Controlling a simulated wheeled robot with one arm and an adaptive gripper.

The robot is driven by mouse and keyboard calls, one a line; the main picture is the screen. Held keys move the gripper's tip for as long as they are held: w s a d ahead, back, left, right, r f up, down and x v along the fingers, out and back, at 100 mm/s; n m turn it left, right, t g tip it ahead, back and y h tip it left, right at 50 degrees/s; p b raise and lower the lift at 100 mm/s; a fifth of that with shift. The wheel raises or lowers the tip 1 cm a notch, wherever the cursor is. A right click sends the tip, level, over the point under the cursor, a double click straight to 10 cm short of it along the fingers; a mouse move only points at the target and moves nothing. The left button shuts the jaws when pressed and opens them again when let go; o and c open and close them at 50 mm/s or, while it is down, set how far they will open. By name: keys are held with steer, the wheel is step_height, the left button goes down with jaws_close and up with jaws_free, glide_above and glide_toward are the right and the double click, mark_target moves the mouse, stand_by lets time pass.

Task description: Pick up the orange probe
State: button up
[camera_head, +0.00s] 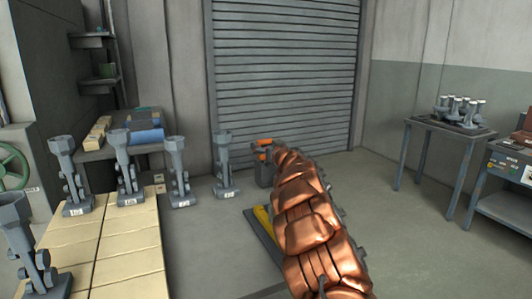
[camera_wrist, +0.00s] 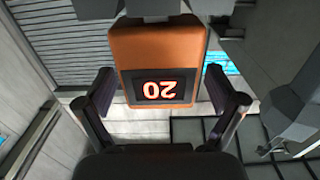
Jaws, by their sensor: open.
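The orange probe (camera_wrist: 160,50) fills the upper middle of the wrist view. It is a boxy orange body with a dark display and lit red digits that read upside down. My gripper (camera_wrist: 158,82) is open, with one dark finger on each side of the probe and visible gaps to it. In the head view the probe (camera_head: 263,142) shows as a small orange patch at the far end of my copper-padded arm. The arm hides part of it. I cannot tell how deep it sits between the fingers.
A dark grey block (camera_head: 264,174) stands below the probe. Several grey funnel-topped posts, one of them (camera_head: 224,165) nearest the probe, stand at left around a pale slatted table (camera_head: 125,250). A grey table (camera_head: 422,125) with metal parts stands at right. A roller shutter (camera_head: 285,70) closes the back.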

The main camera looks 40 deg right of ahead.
steer(key=shift+c, duration=0.3)
steer(key=c, duration=1.3)
